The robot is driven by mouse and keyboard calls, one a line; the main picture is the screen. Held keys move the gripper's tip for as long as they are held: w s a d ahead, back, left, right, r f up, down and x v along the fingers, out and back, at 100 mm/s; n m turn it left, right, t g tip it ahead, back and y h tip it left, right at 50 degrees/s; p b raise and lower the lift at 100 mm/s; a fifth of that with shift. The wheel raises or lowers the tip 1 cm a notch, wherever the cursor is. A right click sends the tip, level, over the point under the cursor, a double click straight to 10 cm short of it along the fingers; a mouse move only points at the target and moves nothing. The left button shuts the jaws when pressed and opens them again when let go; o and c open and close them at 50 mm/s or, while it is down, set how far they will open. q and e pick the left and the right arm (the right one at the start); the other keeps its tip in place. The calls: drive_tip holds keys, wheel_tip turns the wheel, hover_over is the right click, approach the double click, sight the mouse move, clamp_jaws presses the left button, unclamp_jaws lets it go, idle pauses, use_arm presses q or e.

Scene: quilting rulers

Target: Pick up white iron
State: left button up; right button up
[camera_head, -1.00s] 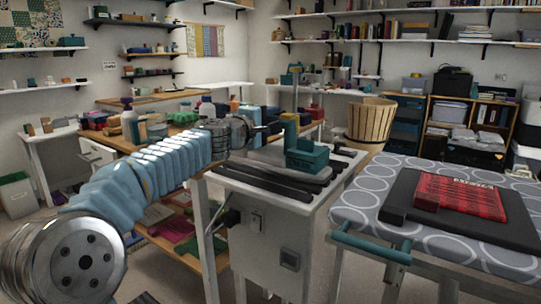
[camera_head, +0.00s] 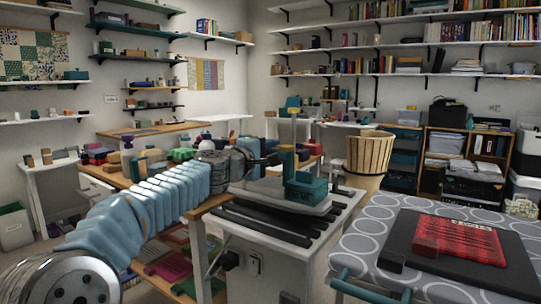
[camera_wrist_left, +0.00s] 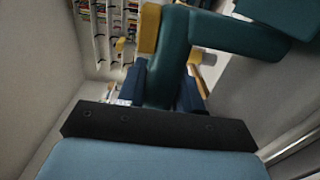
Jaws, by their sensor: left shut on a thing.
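My left gripper (camera_head: 277,159) comes in from the left in the head view, at the upright part of an iron-like thing (camera_head: 305,188). That thing has a teal body, a yellow part and a flat pale grey base, rather than being plainly white. In the left wrist view the dark blue fingers of the left gripper (camera_wrist_left: 163,92) are shut on the teal handle of the iron (camera_wrist_left: 172,55). The iron is over the pale cabinet top with black bars. I cannot tell whether its base touches the bars. My right gripper is not in view.
The pale cabinet (camera_head: 290,250) has black bars (camera_head: 258,222) on top. An ironing board (camera_head: 365,240) with a dark mat and red plaid cloth (camera_head: 465,240) stands at right. A wooden basket (camera_head: 370,158) is behind. A cluttered worktable (camera_head: 125,180) is behind my left arm.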

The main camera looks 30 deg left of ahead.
use_arm(q)
drive_tip(key=s+a+r+p, duration=0.1)
drive_tip(key=s+r+p, duration=0.2)
drive_tip(key=s+r, duration=0.7)
drive_tip(key=s, duration=0.4)
drive_tip(key=shift+r+p, duration=0.15)
drive_tip(key=shift+p, duration=0.2)
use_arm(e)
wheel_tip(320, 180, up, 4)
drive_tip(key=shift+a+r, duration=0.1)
use_arm(q)
drive_tip(key=shift+s, duration=0.1)
